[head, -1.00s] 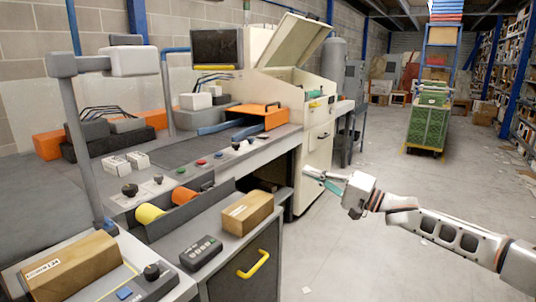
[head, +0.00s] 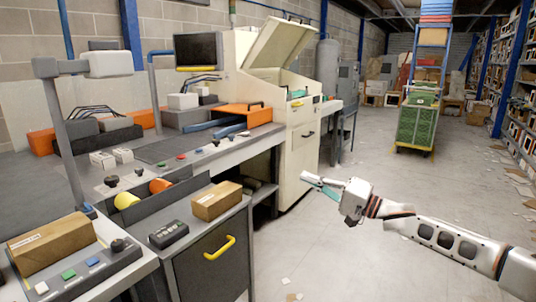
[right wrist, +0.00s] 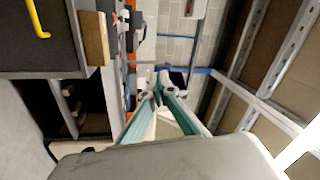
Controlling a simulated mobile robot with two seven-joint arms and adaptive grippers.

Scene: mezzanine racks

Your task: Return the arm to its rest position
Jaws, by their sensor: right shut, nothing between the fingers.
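My right gripper (head: 320,187) is in the head view at centre right, over the open floor to the right of the workbench. Its arm comes in from the lower right and reaches left. In the right wrist view the fingers of the right gripper (right wrist: 163,80) come together at their tips, with nothing held between them. The gripper touches nothing in the head view. My left gripper is not in view.
The grey workbench (head: 215,160) fills the left, with a drawer cabinet (head: 200,270) at its front. A cardboard box (head: 217,200) sits on the cabinet. A white machine (head: 300,150) stands behind. A green crate trolley (head: 416,125) stands far back.

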